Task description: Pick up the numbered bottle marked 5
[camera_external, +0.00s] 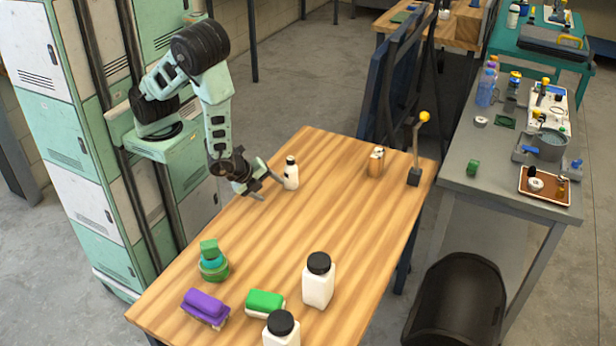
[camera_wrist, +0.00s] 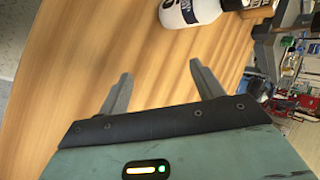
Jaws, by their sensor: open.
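A small white bottle with a black cap (camera_external: 291,174) stands upright on the wooden table. It also shows, cut off at the top edge, in the wrist view (camera_wrist: 180,16), with dark print that I cannot read. Two larger white bottles with black caps stand at the near end, one whole (camera_external: 318,285) and one cut off (camera_external: 281,335). No number is legible on any bottle. My gripper (camera_external: 273,189) is open and empty, low over the table beside the small bottle. In the wrist view, my fingers (camera_wrist: 160,70) are spread with only tabletop between them, apart from the bottle.
On the wooden table (camera_external: 330,190) are a purple brush-like item (camera_external: 206,304), a green one (camera_external: 265,303), a green stacked object (camera_external: 213,262), a brown block (camera_external: 376,162) and a yellow-knobbed lever (camera_external: 418,145). The table's middle is clear. A cluttered grey bench (camera_external: 455,165) stands right.

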